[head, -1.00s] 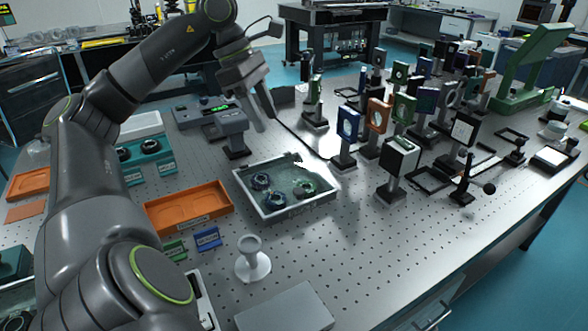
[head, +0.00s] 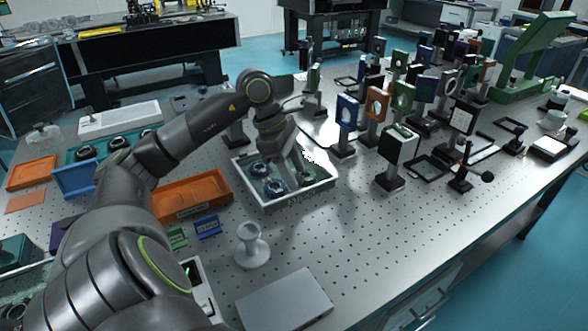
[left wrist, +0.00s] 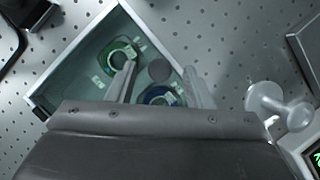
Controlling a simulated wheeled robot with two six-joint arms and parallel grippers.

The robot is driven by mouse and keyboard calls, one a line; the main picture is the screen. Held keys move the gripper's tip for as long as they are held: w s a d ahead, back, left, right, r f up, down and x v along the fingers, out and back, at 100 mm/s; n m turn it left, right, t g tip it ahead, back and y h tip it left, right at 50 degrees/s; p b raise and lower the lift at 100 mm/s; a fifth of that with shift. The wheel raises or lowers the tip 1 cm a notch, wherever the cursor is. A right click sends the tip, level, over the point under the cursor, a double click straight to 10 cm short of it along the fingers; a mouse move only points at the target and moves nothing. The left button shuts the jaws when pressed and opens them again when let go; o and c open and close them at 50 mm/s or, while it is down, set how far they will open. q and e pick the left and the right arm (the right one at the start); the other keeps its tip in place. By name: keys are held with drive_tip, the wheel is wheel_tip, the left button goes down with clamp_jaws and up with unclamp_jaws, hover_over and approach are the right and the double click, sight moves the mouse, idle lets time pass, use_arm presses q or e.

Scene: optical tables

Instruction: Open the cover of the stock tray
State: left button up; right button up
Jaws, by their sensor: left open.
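The stock tray (head: 296,203) is a shallow white-walled box on the optical table, left of the standing optics. Ring-shaped mounts, one blue (head: 275,187) and one green (left wrist: 118,52), show inside it. A small round grey disc (left wrist: 159,70) shows over the tray in the left wrist view; it may be a knob on a clear cover, but I cannot make out the cover's edges. My left gripper (head: 298,172) is over the tray, pointing down. Its open fingers (left wrist: 160,78) appear on either side of the disc, with nothing held. I cannot tell their height. My right gripper is not in view.
A white pedestal (head: 252,245) and a flat grey box (head: 285,302) stand in front of the tray. An orange tray (head: 190,200) lies to its left. Several mounted optics, including a black-sided cube (head: 397,150), crowd the right.

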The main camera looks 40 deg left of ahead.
use_arm(q)
drive_tip(key=shift+f, duration=0.2)
clamp_jaws()
idle(0.3)
drive_tip(key=shift+r, duration=0.1)
